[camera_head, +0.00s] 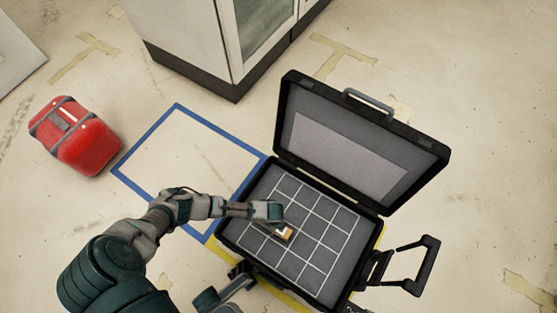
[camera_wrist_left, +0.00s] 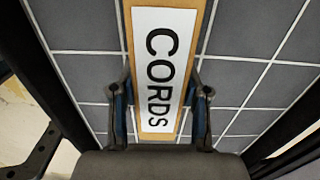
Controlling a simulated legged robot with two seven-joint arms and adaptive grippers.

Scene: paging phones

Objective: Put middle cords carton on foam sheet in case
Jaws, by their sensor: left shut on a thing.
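The cords carton (camera_wrist_left: 163,20) is a slim tan box with a white label reading CORDS. It shows small in the head view (camera_head: 286,234), above or on the grey gridded foam sheet (camera_head: 338,240) inside the open black case (camera_head: 222,229). My left gripper (camera_wrist_left: 160,112) is shut on the carton, one finger on each side. In the head view, the left gripper (camera_head: 279,224) points down over the left-middle part of the foam and partly covers the carton. I cannot tell whether the carton touches the foam.
The case lid (camera_head: 358,145) stands open at the back, with a pull handle (camera_head: 430,262) at the right. Blue tape (camera_head: 145,141) outlines bare floor to the left. A red case (camera_head: 85,145) and a white cabinet (camera_head: 190,35) stand further back.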

